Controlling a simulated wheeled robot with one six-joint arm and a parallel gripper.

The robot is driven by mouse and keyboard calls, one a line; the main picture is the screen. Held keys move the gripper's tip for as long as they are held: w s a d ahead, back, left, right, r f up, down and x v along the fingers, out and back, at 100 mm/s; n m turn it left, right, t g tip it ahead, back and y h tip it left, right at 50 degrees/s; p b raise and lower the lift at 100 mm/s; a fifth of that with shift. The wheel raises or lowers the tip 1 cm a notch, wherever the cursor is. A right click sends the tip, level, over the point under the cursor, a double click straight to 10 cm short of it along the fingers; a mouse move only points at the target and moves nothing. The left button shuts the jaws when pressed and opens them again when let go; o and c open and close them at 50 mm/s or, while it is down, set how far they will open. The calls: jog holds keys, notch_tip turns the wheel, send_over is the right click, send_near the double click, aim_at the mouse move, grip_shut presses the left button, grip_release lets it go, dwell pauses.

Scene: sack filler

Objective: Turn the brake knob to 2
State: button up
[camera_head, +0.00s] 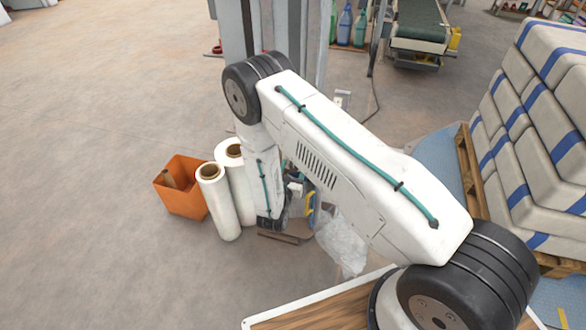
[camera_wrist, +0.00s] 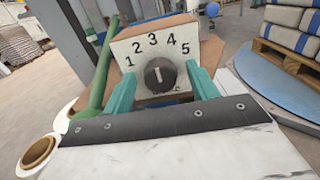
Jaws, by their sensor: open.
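The brake knob (camera_wrist: 159,76) is a round black dial with a pale mark on a white plate (camera_wrist: 122,50) printed 1 to 5 in an arc. The mark points about straight up, near the 3. My gripper (camera_wrist: 161,74) is open in the wrist view, with one teal finger left of the knob and one right of it. Gaps show between the knob and both fingers; I cannot tell whether the tips reach its depth. In the head view my own arm hides the knob and most of the gripper.
White film rolls (camera_head: 218,202) and an orange bin (camera_head: 183,187) stand on the floor left of my arm. A grey column (camera_head: 236,35) rises behind it. Stacked sacks (camera_head: 545,110) on a wooden pallet (camera_head: 468,165) are at the right. The floor at far left is clear.

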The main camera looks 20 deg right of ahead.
jog(key=shift+w+d, duration=0.1)
jog(key=shift+w, duration=0.05)
jog(key=c, duration=1)
jog(key=shift+o, duration=0.2)
jog(key=shift+n, duration=2.9)
jog(key=o, duration=1)
jog(key=shift+c, duration=0.2)
